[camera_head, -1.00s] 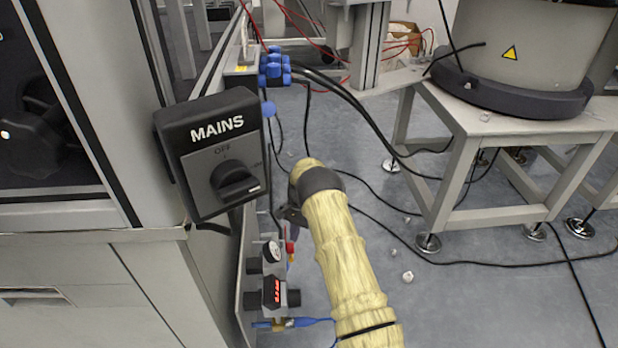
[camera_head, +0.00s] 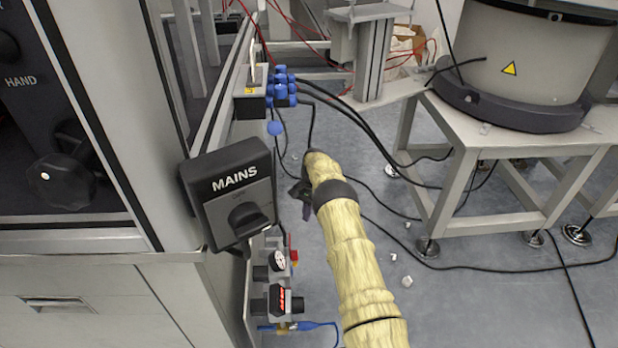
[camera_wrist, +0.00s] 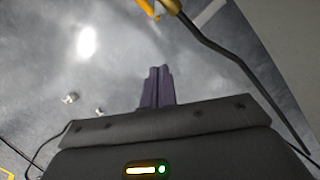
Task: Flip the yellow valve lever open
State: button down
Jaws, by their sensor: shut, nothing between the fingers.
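My gripper (camera_head: 304,208) is at the far end of my yellow-sleeved arm, over open floor to the right of the MAINS switch box, small and partly hidden by my wrist. In the wrist view its two purple fingers (camera_wrist: 157,86) are together with nothing between them. A yellow-orange part (camera_wrist: 148,8) shows at the top edge of the wrist view, cut off by the frame, apart from and beyond the fingertips. It may be the valve lever, but I cannot be sure. I cannot make out a yellow lever in the head view.
The MAINS switch box (camera_head: 233,190) juts from the cabinet. Below it are a gauge (camera_head: 278,261), a red-digit display (camera_head: 283,299) and blue tubing. Blue fittings (camera_head: 282,88) with black cables sit behind. A bowl-feeder table (camera_head: 470,150) stands right.

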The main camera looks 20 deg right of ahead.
jog(key=s+r+n+t+p, duration=0.1)
jog(key=s+r, duration=0.3)
jog(key=r, duration=0.6)
jog(key=s+a+r+n+t+h+p, duration=0.1)
jog(key=s+r+n+p, duration=0.1)
jog(key=r, duration=0.9)
jog(key=shift+s+a, duration=0.25)
jog(key=shift+s, duration=0.65)
jog(key=shift+a, duration=0.1)
